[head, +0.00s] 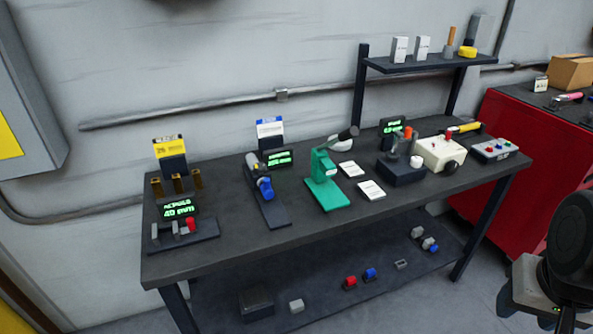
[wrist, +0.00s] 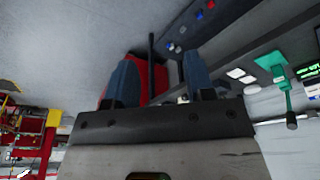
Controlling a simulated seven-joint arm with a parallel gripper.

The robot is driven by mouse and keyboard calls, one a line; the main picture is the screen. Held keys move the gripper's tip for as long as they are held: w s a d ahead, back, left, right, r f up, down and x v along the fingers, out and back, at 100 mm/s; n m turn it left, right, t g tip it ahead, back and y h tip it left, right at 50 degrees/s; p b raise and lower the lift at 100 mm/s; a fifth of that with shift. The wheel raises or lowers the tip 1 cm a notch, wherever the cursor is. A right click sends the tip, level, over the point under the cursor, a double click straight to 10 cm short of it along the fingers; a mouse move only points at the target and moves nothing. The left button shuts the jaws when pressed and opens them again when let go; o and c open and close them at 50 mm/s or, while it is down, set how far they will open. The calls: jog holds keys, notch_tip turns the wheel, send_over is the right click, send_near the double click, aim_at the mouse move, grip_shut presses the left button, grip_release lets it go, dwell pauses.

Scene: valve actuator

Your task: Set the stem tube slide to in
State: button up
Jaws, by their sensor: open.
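A grey and blue cylindrical device (head: 261,186) lies on a dark base plate left of centre on the bench in the head view. It may carry the stem tube slide, but the slide and its setting are too small to tell. A small green-lit display (head: 280,158) stands behind it. My gripper (wrist: 160,85) shows in the wrist view with its two blue-grey fingers wide apart and nothing between them. It is away from the bench devices, and the cylindrical device cannot be made out in the wrist view.
A green press (head: 325,180) stands right of the cylindrical device, with white cards (head: 371,190) beside it. A display with small blocks (head: 178,213) is at left. A cream box (head: 438,153) and a raised shelf (head: 425,64) are at right. The bench front (head: 215,258) is clear.

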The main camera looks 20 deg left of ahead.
jog(key=w+a+r+n, duration=0.2)
jog(key=w+a, duration=0.7)
jog(key=w, duration=0.5)
jog(key=n+t+y, duration=0.1)
jog(key=n+y, duration=0.1)
jog(key=n, duration=0.2)
send_over(266, 180)
jog(key=s+d, duration=0.2)
notch_tip(266, 180, down, 12)
jog(key=shift+s+a+f, duration=0.1)
jog(key=shift+s+a, duration=0.1)
jog(key=shift+a, duration=0.05)
jog(key=shift+f, duration=0.1)
jog(key=shift+x, duration=3.8)
jog(key=shift+w, duration=0.15)
